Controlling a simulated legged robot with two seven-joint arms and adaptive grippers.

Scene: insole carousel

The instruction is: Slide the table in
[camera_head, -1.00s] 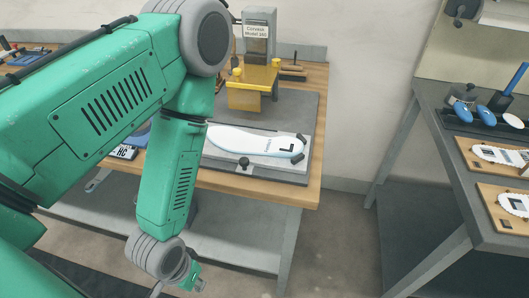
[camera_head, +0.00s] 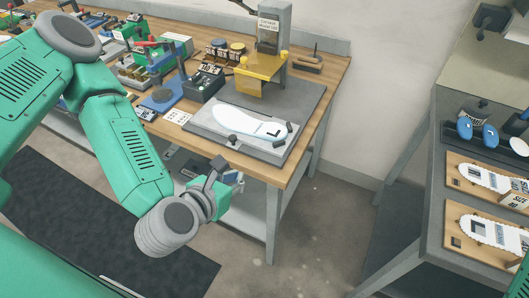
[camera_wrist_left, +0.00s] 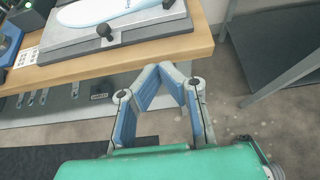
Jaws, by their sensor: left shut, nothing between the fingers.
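The sliding table (camera_head: 203,125) is a flat grey plate with black knobs on the wooden bench. It sits out in front of the yellow and grey press (camera_head: 265,75), and a white and pale blue insole (camera_head: 250,122) lies on it. The plate's front edge also shows at the top of the left wrist view (camera_wrist_left: 75,48). My left gripper (camera_head: 226,172) is in front of the bench edge, apart from the plate. In the left wrist view its blue-grey fingers (camera_wrist_left: 166,70) meet at the tips, shut and empty. My right gripper is not in view.
The wooden bench edge (camera_wrist_left: 150,60) lies between my left gripper and the plate. A black control box (camera_head: 204,84) and a white card (camera_head: 178,117) are left of the plate. A grey side table (camera_head: 460,258) with insole boards stands at the right.

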